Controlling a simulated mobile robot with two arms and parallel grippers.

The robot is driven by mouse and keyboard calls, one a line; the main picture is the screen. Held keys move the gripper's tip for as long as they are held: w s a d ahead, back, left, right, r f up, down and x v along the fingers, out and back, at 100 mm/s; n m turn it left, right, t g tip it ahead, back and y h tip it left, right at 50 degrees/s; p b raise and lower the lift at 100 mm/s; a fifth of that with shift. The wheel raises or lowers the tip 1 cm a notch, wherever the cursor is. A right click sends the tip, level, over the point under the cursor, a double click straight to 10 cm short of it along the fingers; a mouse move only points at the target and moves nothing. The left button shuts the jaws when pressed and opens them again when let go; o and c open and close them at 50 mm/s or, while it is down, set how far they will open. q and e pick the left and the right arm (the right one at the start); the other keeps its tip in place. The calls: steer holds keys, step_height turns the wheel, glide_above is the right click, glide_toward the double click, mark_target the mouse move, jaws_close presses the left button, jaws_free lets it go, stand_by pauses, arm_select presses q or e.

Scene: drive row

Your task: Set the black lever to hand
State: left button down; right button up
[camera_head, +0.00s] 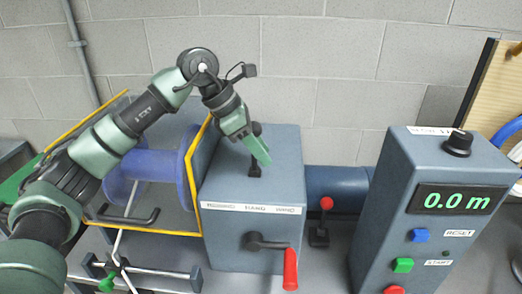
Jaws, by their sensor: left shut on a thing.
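The black lever (255,171) stands on top of the grey gearbox (235,240), above the middle part of a white label strip (253,208). The words on the strip are small; the middle one looks like "HAND". My left gripper (258,148) reaches in from the upper left and is shut on the lever's upper part. Its green finger covers much of the lever, so the exact tilt is hard to tell. My right gripper is not in view.
A crank with a red handle (290,269) is on the gearbox front. A red-knobbed lever (326,204) stands to its right. A control box (400,200) with a "0.0 m" display is further right. A blue spool (153,167) with yellow-edged guards is at left.

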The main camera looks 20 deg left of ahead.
arm_select(q)
steer(key=c, duration=1.1)
jaws_free()
steer(key=b+v, duration=0.1)
steer(key=v, duration=0.6)
steer(key=shift+a+r, duration=0.1)
steer(key=shift+r, duration=0.3)
